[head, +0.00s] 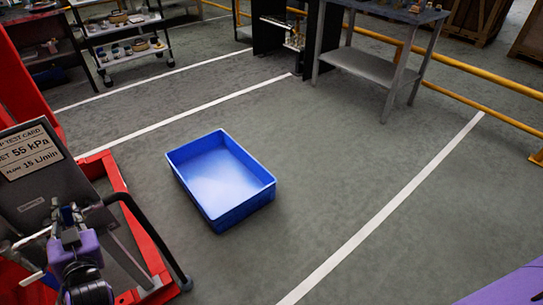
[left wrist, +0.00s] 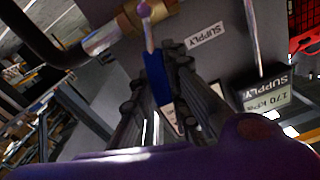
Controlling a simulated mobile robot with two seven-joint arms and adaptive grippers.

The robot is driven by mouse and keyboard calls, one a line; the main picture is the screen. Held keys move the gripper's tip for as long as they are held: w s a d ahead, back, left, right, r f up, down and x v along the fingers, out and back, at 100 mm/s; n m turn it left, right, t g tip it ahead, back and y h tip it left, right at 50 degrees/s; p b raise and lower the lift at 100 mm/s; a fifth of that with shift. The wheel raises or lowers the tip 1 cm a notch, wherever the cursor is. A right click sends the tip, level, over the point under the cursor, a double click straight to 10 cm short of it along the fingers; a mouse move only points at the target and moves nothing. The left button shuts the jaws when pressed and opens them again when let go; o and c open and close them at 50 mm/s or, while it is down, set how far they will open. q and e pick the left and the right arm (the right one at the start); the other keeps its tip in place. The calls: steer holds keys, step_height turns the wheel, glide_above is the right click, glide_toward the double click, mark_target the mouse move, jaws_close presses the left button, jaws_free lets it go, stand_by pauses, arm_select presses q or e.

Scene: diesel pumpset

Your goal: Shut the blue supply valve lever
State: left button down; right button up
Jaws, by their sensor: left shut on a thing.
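The blue supply valve lever (left wrist: 154,68) shows in the left wrist view, running down from a brass valve body (left wrist: 150,16) on a dark pipe. My left gripper (head: 68,220) is at the pumpset panel at the left of the head view. In the left wrist view its two dark fingers lie on either side of the blue lever and are shut on it. The lever's lower part is partly hidden between the fingers. In the head view the lever cannot be made out behind my gripper. My right gripper is not in view.
A SUPPLY label (left wrist: 205,37) and a supply display reading 170 kPa (left wrist: 267,94) are beside the valve. A black curved pipe (head: 155,240) and red frame (head: 127,200) stand right of my left gripper. A blue crate (head: 247,208) lies on open floor.

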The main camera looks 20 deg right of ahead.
arm_select(q)
steer(key=shift+s+a+r+n+p, duration=0.15)
steer(key=shift+a+n+p, duration=0.35)
steer(key=shift+n, duration=0.4)
steer(key=shift+a+n, duration=0.3)
steer(key=shift+n, duration=0.2)
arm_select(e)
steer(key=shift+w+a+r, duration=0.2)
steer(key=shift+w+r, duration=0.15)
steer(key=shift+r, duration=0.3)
arm_select(q)
steer(key=shift+s, duration=0.1)
steer(key=c, duration=1.7)
jaws_free()
steer(key=shift+s, duration=0.1)
steer(key=v, duration=1.1)
steer(key=shift+s+d, duration=0.15)
steer(key=shift+s, duration=0.2)
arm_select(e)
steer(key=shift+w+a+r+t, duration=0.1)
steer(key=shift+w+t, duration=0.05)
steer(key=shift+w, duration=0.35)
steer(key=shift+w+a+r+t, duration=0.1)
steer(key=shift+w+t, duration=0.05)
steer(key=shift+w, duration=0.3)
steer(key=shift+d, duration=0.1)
